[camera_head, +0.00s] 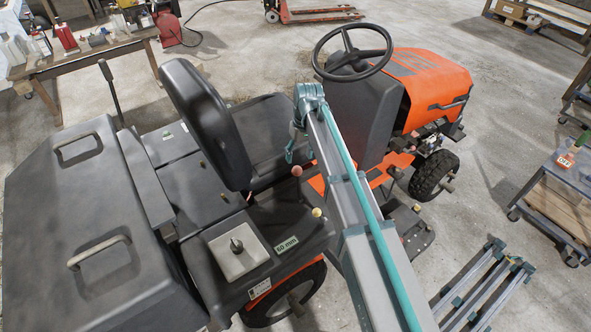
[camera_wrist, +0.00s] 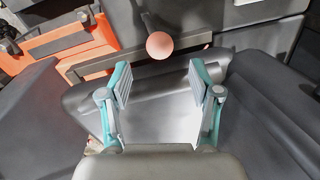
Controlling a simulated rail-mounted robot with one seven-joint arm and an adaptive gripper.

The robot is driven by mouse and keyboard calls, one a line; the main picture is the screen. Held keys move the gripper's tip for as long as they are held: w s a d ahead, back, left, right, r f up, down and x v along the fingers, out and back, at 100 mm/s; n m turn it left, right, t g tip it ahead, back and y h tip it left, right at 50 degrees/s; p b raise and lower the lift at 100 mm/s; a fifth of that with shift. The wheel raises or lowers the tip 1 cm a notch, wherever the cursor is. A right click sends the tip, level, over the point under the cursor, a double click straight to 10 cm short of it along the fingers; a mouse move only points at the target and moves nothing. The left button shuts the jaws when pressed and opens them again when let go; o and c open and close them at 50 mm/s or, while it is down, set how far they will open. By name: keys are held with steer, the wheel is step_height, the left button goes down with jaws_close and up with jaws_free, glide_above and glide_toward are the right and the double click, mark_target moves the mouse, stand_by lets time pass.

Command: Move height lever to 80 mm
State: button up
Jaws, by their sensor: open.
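A lever with a round pinkish-red knob (camera_head: 297,170) stands beside the seat of the orange and black ride-on mower. The same knob (camera_wrist: 160,45) is in the upper middle of the wrist view, on a dark stem by a slotted strip. My gripper (camera_wrist: 160,78) is open and empty, the knob just beyond its fingertips and roughly centred between them. No contact shows. A yellow knob (camera_head: 317,212) stands on the black side panel, near a label (camera_head: 287,244) reading 60 mm. I cannot tell from the pictures which knob is the height lever. My arm hides part of the panel.
The black seat (camera_head: 205,120) rises close to my gripper. The steering wheel (camera_head: 352,55) and orange hood (camera_head: 425,85) lie ahead. A workbench (camera_head: 85,60) with tools stands at upper left, a cart (camera_head: 560,200) at right. Open concrete floor surrounds the mower.

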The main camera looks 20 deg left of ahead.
mark_target(298, 167)
steer(key=f, duration=0.2)
steer(key=f+p, duration=0.1)
steer(key=f, duration=0.4)
steer(key=shift+s+a+f+p, duration=0.25)
steer(key=shift+a+f+p, duration=0.05)
steer(key=shift+p, duration=0.1)
jaws_close()
